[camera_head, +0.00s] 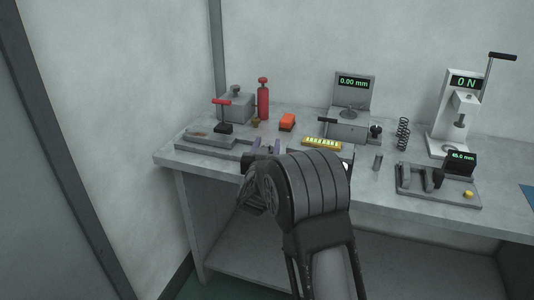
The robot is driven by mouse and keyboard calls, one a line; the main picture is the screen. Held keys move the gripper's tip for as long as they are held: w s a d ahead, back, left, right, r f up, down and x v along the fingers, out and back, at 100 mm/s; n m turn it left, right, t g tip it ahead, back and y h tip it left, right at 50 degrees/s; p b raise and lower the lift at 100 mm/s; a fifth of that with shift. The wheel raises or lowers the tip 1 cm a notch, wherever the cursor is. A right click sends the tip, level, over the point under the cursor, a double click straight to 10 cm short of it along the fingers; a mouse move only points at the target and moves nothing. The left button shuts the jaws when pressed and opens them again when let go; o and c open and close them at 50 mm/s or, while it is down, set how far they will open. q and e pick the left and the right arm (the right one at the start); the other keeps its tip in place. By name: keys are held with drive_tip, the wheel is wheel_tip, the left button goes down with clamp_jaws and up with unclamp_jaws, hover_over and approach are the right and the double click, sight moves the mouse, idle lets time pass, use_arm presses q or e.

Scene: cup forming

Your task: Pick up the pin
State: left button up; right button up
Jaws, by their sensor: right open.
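A small grey upright cylinder (378,162), which looks like the pin, stands on the workbench to the right of my right arm. My right gripper (264,151) is over the front part of the bench, left of the cylinder and well apart from it. The gripper is open; its wrist and forearm hide much of it and part of the bench edge. I cannot see anything held in it. My left gripper is not in view.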

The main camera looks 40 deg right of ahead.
drive_tip(key=shift+c, duration=0.2)
clamp_jaws()
drive_tip(key=shift+f, duration=0.1)
idle(1.0)
